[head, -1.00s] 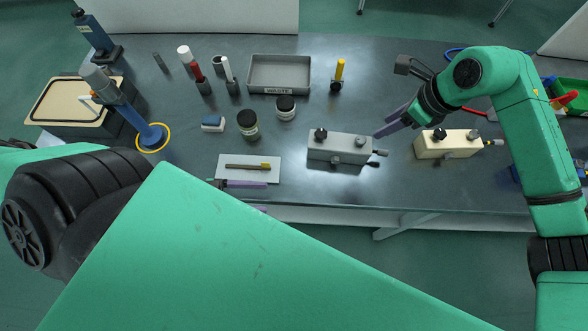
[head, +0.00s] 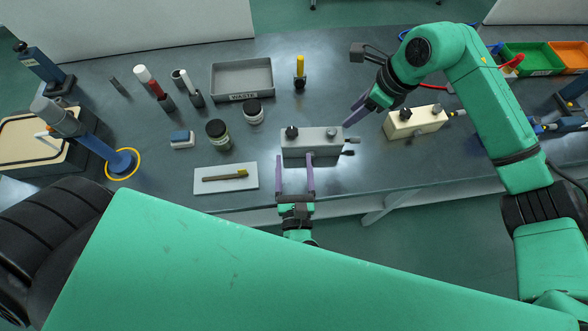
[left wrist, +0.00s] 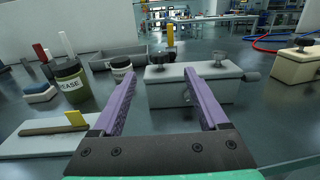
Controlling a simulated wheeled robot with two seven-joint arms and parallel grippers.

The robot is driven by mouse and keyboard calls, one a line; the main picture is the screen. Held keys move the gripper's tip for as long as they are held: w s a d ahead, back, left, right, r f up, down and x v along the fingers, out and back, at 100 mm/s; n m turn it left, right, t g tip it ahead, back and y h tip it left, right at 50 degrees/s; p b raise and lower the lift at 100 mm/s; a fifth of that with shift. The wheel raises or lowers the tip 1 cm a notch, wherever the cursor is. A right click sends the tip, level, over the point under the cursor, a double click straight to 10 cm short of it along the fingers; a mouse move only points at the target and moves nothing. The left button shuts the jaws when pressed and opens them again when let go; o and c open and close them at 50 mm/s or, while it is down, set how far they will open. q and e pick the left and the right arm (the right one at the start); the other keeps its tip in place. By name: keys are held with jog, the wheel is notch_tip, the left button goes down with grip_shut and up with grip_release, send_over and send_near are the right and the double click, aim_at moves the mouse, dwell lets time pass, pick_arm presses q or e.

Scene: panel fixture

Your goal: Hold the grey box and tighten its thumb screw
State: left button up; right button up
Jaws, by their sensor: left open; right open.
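The grey box (head: 326,149) stands on the bench with a black knob (head: 292,131) and a metal knob on top; the left wrist view also shows the box (left wrist: 215,92). Contact cannot be told. My right gripper (head: 348,122) is open near the box's back right corner, apart from it.
A cream box (head: 416,122) with similar knobs stands close on the right. A pale mat (head: 215,187) with a brush lies to the left, with jars (head: 218,134) behind it. A grey waste tray (head: 242,80) stands behind. The bench's front edge is near the box.

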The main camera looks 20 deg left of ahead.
aim_at(292, 127)
pick_arm(q)
jog(key=x, duration=1.2)
jog(key=shift+w+a, duration=0.1)
jog(key=shift+w, duration=0.25)
grip_shut()
dwell(0.5)
